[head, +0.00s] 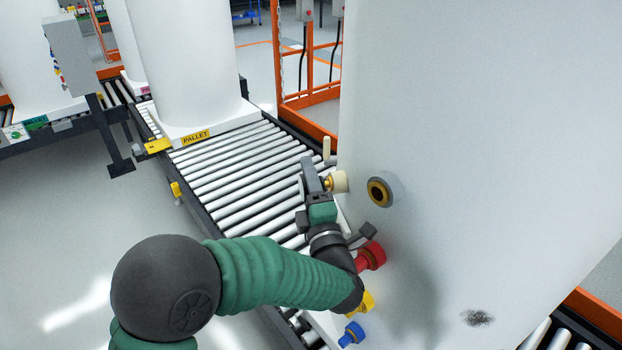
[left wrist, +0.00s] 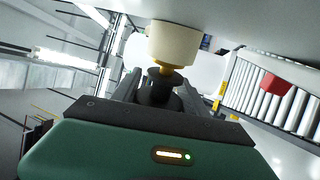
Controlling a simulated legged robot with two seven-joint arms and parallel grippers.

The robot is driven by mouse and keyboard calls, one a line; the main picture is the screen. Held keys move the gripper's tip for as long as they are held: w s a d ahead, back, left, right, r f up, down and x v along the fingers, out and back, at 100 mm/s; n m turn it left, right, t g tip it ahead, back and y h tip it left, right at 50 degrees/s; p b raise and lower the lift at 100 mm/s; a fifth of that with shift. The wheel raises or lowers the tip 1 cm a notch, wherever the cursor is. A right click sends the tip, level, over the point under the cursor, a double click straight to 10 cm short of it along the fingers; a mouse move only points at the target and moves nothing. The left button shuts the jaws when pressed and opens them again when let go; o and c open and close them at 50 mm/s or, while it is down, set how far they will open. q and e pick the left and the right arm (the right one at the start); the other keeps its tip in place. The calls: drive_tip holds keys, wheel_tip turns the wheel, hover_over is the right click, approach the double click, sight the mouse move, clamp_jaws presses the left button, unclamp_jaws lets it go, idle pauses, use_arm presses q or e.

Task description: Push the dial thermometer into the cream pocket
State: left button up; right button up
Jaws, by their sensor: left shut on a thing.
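The cream pocket (head: 341,181) sticks out of the side of the large white tank. It also shows at the top of the left wrist view (left wrist: 173,43). My left gripper (head: 318,182) is at the pocket's mouth, shut on the dial thermometer. In the left wrist view the thermometer (left wrist: 162,88) is a dark body between the fingers, with a brass part facing the pocket. The brass part meets the pocket's lower rim in that view. How deep its stem sits is hidden. The dial face cannot be made out. My right gripper is not in view.
A grey fitting with a yellow ring (head: 380,191) is right of the pocket on the tank (head: 470,130). Red (head: 371,255), yellow (head: 366,301) and blue (head: 351,335) fittings sit lower, near my forearm. A roller conveyor (head: 235,165) runs behind my gripper.

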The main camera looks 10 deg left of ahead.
use_arm(q)
drive_tip(key=shift+s+a+b, duration=0.15)
drive_tip(key=shift+s+a, duration=0.15)
drive_tip(key=shift+a, duration=0.25)
drive_tip(key=shift+s+a+b, duration=0.15)
drive_tip(key=shift+s+a, duration=0.1)
drive_tip(key=shift+a, duration=0.3)
drive_tip(key=shift+b, duration=0.4)
idle(0.3)
drive_tip(key=shift+b, duration=0.35)
idle(0.4)
drive_tip(key=shift+b, duration=0.35)
drive_tip(key=shift+w+d+b, duration=0.35)
drive_tip(key=shift+w+d, duration=0.05)
drive_tip(key=shift+d, duration=0.35)
drive_tip(key=shift+w+d+b, duration=0.35)
drive_tip(key=shift+d, duration=0.35)
